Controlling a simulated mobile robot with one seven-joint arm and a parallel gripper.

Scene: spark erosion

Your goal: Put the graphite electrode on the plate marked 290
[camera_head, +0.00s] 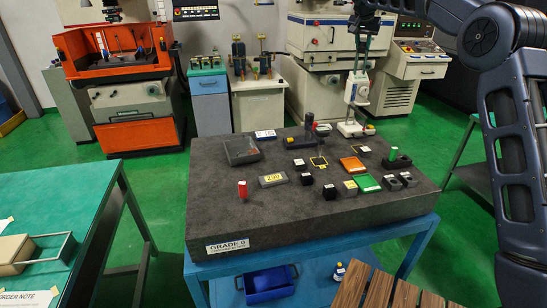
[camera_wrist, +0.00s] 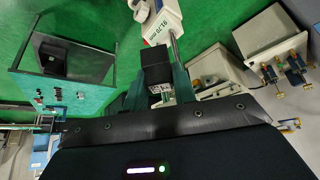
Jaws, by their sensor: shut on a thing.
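In the wrist view my gripper (camera_wrist: 158,82) is shut on a black block, which looks like the graphite electrode (camera_wrist: 156,66). A small pale patterned face shows at the block's lower end, between the fingers. A grey plate with a yellow label (camera_head: 273,179), which seems to read 290, lies on the front left part of the granite table (camera_head: 225,215). Nothing stands on it. It is apart from my gripper.
Several small black blocks (camera_head: 329,191), an orange plate (camera_head: 352,164) and a green plate (camera_head: 367,183) lie right of the grey plate. A red piece (camera_head: 242,189) stands left of it. A tall height gauge (camera_head: 357,92) stands at the back. The granite's front left is bare.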

